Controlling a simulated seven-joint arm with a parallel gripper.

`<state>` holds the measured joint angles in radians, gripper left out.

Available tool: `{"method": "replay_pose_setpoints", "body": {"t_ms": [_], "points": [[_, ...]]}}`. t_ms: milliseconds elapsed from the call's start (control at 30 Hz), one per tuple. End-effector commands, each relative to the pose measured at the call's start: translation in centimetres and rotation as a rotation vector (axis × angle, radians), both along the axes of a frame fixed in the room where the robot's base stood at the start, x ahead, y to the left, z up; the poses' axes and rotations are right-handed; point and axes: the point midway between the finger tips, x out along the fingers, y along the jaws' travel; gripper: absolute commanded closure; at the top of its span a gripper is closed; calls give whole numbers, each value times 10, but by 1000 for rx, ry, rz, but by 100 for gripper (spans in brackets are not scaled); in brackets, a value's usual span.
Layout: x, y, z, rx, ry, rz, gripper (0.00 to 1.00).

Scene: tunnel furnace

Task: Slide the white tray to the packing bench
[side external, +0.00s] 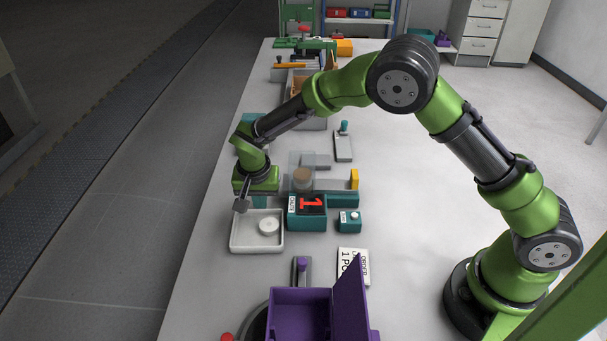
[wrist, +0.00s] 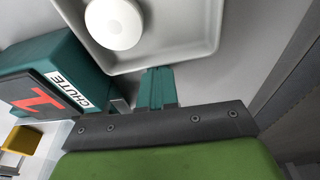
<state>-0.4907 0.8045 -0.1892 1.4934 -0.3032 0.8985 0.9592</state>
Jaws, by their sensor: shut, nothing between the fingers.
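The white tray (side external: 234,243) is a shallow square tray on the pale bench top, left of centre. A white round piece (side external: 268,226) lies in it. The tray rim (wrist: 200,55) and the round piece (wrist: 114,22) also show at the top of the wrist view. My gripper (side external: 240,207) points down at the tray's far left corner, its fingers together and empty. In the wrist view the fingertips (wrist: 158,76) meet the tray's near edge in the picture; I cannot tell whether they touch it. No surface is labelled as the packing bench.
A teal chute block (side external: 306,222) with a red 1 stands right beside the tray. A small teal box (side external: 348,220) is farther right. An open purple box (side external: 300,318) and an order card (side external: 352,266) are at the front. Bare bench (side external: 205,290) lies front left.

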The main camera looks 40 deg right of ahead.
Motion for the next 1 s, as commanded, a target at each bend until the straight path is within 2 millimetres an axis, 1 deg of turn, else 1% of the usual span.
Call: {"method": "replay_pose_setpoints", "body": {"t_ms": [267,467,900,1000], "points": [[-1,1,0,0,2,1,100],[-5,6,0,1,1,1,100],[3,-4,0,0,0,-1,100],[4,-4,3,0,-1,0,100]]}}
